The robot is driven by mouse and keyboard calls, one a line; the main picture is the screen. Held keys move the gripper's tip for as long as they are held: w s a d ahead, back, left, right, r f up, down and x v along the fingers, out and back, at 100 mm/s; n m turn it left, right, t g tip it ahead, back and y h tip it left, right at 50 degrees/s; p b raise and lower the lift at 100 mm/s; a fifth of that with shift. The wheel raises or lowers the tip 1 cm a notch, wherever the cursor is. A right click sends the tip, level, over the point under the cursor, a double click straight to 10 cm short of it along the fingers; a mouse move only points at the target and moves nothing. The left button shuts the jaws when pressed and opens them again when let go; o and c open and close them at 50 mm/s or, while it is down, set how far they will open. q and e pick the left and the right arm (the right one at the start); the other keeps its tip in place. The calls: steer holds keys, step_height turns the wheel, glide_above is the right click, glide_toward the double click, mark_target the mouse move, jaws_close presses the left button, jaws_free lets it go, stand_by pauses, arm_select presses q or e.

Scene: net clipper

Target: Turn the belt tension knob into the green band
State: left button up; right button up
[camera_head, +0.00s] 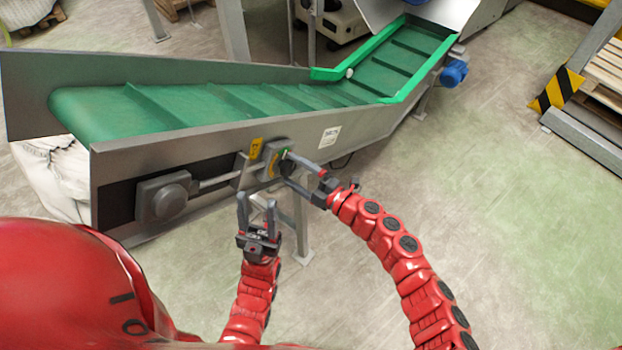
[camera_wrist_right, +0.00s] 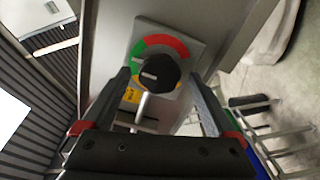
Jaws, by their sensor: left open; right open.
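The belt tension knob (camera_wrist_right: 157,73) is black and round with a pale pointer mark that points left in the right wrist view. It sits on a grey plate with a dial that has a red arc across the top, green at the upper left and some yellow. The pointer's exact band is hard to tell. In the head view the knob (camera_head: 286,167) is partly hidden by my right gripper (camera_head: 289,169). My right gripper (camera_wrist_right: 160,76) is open, its fingers either side of the knob with visible gaps. My left gripper (camera_head: 256,201) is open and empty, below the conveyor side.
The green conveyor belt (camera_head: 130,112) runs along the machine above the knob. A grey bearing block (camera_head: 165,197) with a rod is left of the dial. A support leg (camera_head: 302,225) stands below.

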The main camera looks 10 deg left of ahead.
steer(key=shift+d, duration=0.1)
steer(key=shift+s+d+f, duration=0.1)
steer(key=shift+d, duration=0.2)
steer(key=b+v, duration=0.4)
steer(key=v, duration=1.2)
steer(key=shift+s+d+b, duration=0.2)
steer(key=shift+d+b, duration=0.05)
steer(key=shift+b, duration=0.15)
